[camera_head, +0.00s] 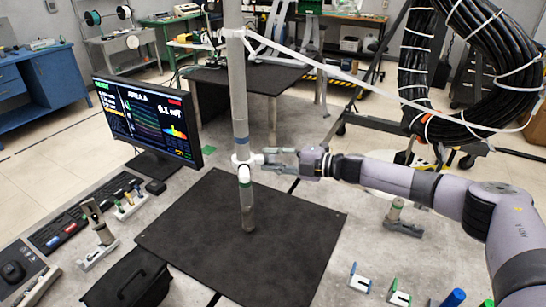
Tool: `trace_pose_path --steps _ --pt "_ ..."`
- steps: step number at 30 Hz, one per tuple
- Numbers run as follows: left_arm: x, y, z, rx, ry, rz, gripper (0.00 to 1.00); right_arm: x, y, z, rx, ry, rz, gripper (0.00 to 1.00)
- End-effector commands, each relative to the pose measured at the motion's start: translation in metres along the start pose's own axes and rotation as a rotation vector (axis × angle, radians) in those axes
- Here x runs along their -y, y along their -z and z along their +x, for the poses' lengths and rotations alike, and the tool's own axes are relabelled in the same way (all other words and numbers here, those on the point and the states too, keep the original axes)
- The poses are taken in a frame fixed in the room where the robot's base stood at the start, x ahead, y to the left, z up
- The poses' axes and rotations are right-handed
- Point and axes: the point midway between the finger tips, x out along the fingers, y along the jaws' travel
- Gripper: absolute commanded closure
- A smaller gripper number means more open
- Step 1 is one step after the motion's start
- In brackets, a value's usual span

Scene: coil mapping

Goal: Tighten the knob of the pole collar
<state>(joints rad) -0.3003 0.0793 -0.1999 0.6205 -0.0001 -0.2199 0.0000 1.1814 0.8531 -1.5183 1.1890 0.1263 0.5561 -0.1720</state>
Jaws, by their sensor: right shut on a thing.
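The grey pole (239,95) stands upright above the dark mat (190,240). A white collar (243,162) sits around the pole at mid height, just below a blue band. Its knob is on the right side, partly hidden by my right gripper (268,158). My right gripper comes in level from the right, and its fingers are closed at the knob, touching the collar's side. My left gripper is not in view.
A monitor (150,112) and a keyboard (85,217) stand to the left. Small fixtures (398,297) lie front right. The mat's right part is clear.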

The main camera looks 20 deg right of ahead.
Motion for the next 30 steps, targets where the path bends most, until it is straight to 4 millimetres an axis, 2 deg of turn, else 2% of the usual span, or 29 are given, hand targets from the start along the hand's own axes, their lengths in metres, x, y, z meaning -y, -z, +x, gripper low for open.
trace_pose_path --steps 1,2,11,22,26,30 --pt "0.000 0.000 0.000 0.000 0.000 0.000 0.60 0.000 -0.001 0.000 0.001 -0.001 0.000 1.00" --pt "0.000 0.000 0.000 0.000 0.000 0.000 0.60 0.000 -0.001 0.000 0.001 -0.001 0.000 0.72" --pt "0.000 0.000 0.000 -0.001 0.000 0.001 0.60 0.000 0.000 0.000 0.001 -0.001 0.000 0.52" --pt "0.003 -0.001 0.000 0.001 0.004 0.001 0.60 0.000 -0.001 -0.005 0.002 -0.001 0.000 0.52" --pt "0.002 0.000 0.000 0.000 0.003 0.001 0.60 0.000 -0.002 -0.023 0.004 -0.001 0.001 0.52" --pt "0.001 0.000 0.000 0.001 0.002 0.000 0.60 0.001 -0.002 -0.053 0.005 0.000 0.002 0.52"
